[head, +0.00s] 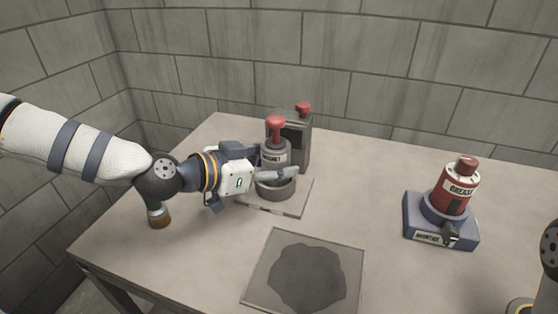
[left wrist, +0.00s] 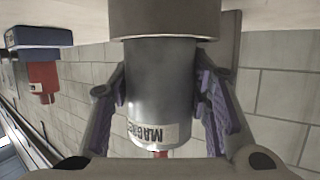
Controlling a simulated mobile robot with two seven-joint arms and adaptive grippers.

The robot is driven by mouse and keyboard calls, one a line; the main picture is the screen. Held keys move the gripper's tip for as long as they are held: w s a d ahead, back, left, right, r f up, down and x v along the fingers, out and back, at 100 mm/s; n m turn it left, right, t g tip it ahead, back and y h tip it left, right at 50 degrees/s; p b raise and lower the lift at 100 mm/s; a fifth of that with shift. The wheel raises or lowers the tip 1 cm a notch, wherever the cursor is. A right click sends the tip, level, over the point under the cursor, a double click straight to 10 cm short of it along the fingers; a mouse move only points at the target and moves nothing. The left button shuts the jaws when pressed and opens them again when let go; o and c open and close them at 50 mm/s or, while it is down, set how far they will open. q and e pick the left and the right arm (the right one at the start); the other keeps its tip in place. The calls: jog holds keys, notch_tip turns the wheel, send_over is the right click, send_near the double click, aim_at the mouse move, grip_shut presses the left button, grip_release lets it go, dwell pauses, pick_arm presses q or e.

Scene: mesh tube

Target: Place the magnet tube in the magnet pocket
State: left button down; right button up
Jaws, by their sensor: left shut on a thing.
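The magnet tube (head: 274,155) is a grey cylinder with a red knob on top and a pale label. It stands about upright over the round grey magnet pocket (head: 276,191). My left gripper (head: 277,171) is shut around the tube's side. In the left wrist view, which is upside down, the fingers flank the tube (left wrist: 160,88). There its lower end meets the pocket's rim (left wrist: 165,18), which hides that end. I cannot tell how deep it sits. My right gripper is not in view.
The pocket is on a pale base plate (head: 298,207). A dark grey block (head: 301,140) with a red knob stands close behind. A red grease bottle (head: 458,190) sits in a blue holder (head: 421,222) at right. A flat square with a dark patch (head: 305,275) lies in front.

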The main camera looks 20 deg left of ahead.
pick_arm(q)
jog(key=shift+w+a+f, duration=0.1)
jog(key=shift+w, duration=0.05)
jog(key=c, duration=0.9)
grip_release()
jog(key=shift+o, duration=0.2)
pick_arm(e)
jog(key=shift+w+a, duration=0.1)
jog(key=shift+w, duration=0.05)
pick_arm(q)
jog(key=shift+r, duration=0.2)
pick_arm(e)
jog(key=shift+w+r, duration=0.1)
